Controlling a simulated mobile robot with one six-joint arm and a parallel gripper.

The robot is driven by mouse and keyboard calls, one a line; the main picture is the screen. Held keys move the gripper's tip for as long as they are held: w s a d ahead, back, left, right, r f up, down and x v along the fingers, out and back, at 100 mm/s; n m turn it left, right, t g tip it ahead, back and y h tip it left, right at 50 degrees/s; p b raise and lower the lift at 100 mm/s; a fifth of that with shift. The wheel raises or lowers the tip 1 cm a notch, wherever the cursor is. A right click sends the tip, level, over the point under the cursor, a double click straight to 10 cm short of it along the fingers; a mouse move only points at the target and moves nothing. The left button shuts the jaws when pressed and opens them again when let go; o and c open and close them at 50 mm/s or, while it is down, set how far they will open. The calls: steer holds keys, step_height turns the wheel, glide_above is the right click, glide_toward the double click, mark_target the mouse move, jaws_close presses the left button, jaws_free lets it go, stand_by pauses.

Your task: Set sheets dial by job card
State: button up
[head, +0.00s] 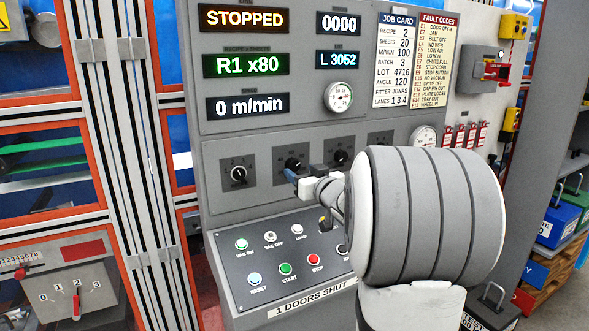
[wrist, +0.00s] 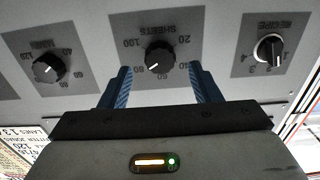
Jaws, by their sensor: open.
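The sheets dial (wrist: 159,56) is a black knob with a white pointer line on a grey plate marked up to 100. It also shows in the head view (head: 294,164). In the wrist view, which is upside down, its pointer is turned to the lower left, near the 80. My gripper (wrist: 160,70) is open, its blue fingers either side of and below the knob, apart from it. In the head view my gripper (head: 291,176) is at the panel by this dial. The job card (head: 397,60) reads recipe 2, sheets 20, m/min 100. The display (head: 245,65) reads R1 x80.
The recipe dial (head: 238,174) and the speed dial (head: 340,158) flank the sheets dial. Below is a sloped button panel (head: 288,262) with start and stop buttons. The status display (head: 244,18) reads STOPPED. My arm hides part of the panel's right side.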

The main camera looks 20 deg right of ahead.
mark_target(295, 167)
steer(key=shift+w, duration=1.65)
steer(key=shift+c, duration=0.3)
